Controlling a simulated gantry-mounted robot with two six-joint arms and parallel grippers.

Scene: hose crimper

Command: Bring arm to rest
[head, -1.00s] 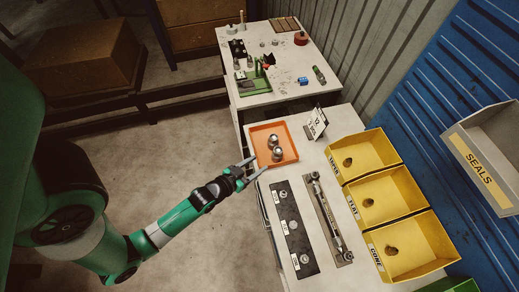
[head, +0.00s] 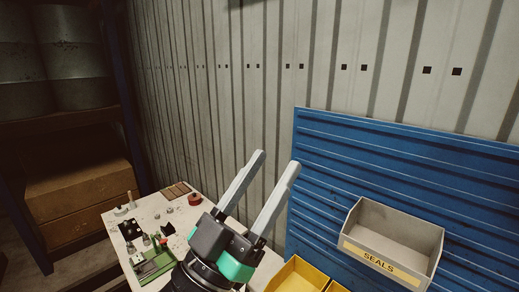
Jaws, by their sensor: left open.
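My left gripper (head: 279,163) stands large in the lower middle of the head view. Its two light grey fingers point up and are spread apart, with nothing between them. The grey wall shows through the gap. Its dark and green body covers part of the workbench and the near bins. My right gripper is not in view.
The far white table (head: 150,214) with small parts, a green fixture (head: 152,264) and a red round item (head: 194,199) lies at lower left. A yellow bin (head: 297,277) shows at the bottom. The grey SEALS bin (head: 395,240) hangs on the blue panel (head: 425,160). Shelving stands at left.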

